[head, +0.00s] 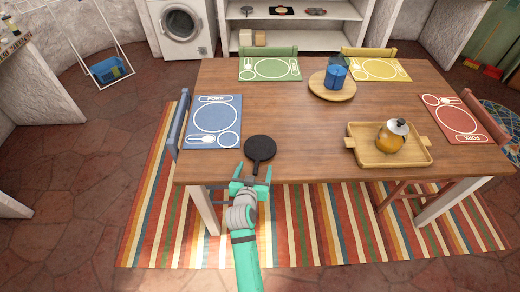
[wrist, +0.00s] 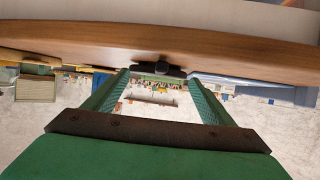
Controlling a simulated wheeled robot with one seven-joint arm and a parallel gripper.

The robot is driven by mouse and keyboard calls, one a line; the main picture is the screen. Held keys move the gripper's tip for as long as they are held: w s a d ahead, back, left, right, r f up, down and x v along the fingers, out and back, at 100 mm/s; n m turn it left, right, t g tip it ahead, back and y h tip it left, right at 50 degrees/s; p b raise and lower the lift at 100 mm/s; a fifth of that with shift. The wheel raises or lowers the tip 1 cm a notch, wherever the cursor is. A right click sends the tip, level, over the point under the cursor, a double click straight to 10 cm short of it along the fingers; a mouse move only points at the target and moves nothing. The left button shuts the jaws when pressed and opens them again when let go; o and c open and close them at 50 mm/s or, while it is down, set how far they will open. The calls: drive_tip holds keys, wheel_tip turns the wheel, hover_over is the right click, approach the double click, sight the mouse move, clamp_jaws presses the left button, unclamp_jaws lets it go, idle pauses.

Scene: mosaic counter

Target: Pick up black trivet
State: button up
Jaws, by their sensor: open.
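The black trivet (head: 260,148) is a flat round disc with a short handle pointing at the near edge of the wooden table (head: 300,115). It lies near the table's front left, just right of the blue placemat. My gripper (head: 252,180) is at the table's near edge, by the handle end, its fingers spread on either side of it. In the wrist view the trivet (wrist: 158,68) shows as a dark shape between and just beyond the tips of my open gripper (wrist: 160,78). Whether a finger touches the handle cannot be told.
A blue placemat (head: 215,118) lies left of the trivet. A wooden tray (head: 415,156) with a yellow teapot (head: 391,136) stands to the right. A round board (head: 332,91) with a blue container is farther back. The tabletop between trivet and tray is clear.

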sight(257, 161)
drive_tip(key=x, duration=0.4)
drive_tip(key=shift+w, duration=0.25)
drive_tip(key=shift+s, duration=0.15)
drive_tip(key=c, duration=1.9)
drive_tip(key=shift+r, duration=0.1)
clamp_jaws()
